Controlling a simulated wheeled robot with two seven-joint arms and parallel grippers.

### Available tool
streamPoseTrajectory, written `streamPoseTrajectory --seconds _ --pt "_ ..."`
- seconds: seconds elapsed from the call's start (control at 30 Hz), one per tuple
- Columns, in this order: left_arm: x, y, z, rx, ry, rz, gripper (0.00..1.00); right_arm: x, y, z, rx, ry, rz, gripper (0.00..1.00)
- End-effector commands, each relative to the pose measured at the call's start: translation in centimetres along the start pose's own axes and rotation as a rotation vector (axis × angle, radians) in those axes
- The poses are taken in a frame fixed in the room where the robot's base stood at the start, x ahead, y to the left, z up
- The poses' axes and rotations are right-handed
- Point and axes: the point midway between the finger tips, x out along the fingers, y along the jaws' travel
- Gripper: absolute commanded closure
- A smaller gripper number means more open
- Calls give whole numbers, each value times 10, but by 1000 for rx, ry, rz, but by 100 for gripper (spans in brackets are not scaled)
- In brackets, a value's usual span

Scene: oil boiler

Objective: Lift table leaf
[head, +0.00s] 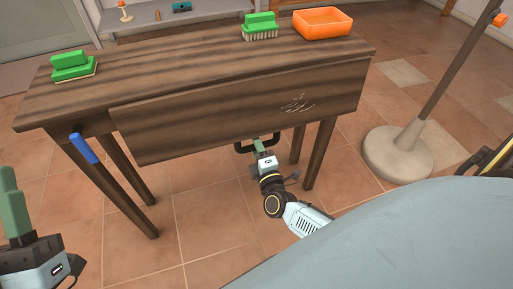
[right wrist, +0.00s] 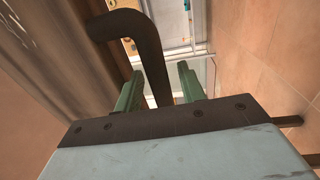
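The table leaf (head: 215,112) is a dark wooden panel hanging at a slant from the front of the wooden table (head: 180,73), with pale scratches near its right end. A black bent handle (head: 242,148) shows just below the leaf's lower edge; it is large in the right wrist view (right wrist: 146,45). My right gripper (head: 258,144) is at this handle, below the leaf.
A green sponge-like block (head: 73,66), a green brush (head: 260,27) and an orange tray (head: 322,22) stand on the tabletop. A blue grip (head: 84,148) sticks out below the table's left end. A pole on a round base (head: 397,153) stands right. Tiled floor in front is clear.

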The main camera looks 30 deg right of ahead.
Motion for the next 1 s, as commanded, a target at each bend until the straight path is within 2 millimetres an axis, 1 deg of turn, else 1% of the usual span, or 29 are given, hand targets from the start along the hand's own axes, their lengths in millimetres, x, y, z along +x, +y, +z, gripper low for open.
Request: streamPoseTrajectory --seconds 0.27,0.37,0.5,0.6,1.0 --pt "0 0 -1 0 8 0 64 2 0 0 0 0 -1 60" --pt "0 0 -1 0 8 0 64 1 0 0 0 0 -1 71" --pt "0 0 -1 0 8 0 64 1 0 0 0 0 -1 89" --pt "0 0 -1 0 8 0 64 1 0 0 0 0 -1 100" --pt "2 0 -1 0 -6 0 64 0 1 0 0 1 -5 100"
